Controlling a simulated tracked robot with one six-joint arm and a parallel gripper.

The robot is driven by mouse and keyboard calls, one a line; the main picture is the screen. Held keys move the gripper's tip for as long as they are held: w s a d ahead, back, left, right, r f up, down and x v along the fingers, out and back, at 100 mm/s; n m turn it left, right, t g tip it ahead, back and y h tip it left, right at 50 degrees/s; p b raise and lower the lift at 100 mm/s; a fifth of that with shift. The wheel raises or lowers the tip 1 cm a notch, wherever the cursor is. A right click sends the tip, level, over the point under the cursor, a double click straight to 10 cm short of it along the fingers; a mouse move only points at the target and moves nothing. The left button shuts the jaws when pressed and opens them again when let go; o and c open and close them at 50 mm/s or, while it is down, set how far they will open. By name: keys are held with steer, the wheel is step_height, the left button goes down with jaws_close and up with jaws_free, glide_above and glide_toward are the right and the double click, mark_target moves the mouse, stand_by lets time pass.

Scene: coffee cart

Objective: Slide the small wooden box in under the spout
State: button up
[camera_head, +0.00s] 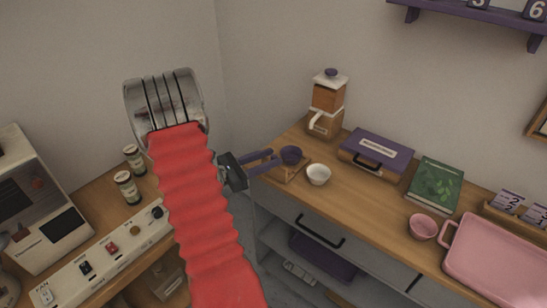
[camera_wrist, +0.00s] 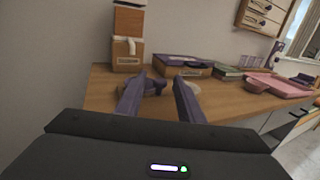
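A small wooden box (camera_head: 297,170) stands near the left end of the wooden counter, with a purple cup (camera_head: 291,155) on or in it; I cannot tell which. A coffee dispenser (camera_head: 327,105), with a wooden base, orange-brown hopper and white spout (camera_head: 317,121), stands behind it against the wall. It also shows in the wrist view (camera_wrist: 127,50). The box sits in front of the dispenser, not beneath the spout. My gripper (camera_head: 272,161) has its two purple fingers apart, pointing at the box from the left. In the wrist view the fingers (camera_wrist: 163,80) partly hide the cup area.
A white bowl (camera_head: 318,174) stands close to the right of the box. Farther right are a purple-lidded case (camera_head: 376,152), a green book (camera_head: 435,186), a pink bowl (camera_head: 422,227) and a pink tray (camera_head: 500,262). The counter's front strip is clear.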

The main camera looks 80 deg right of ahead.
steer(key=shift+x, duration=1.1)
steer(key=shift+c, duration=0.4)
jaws_close()
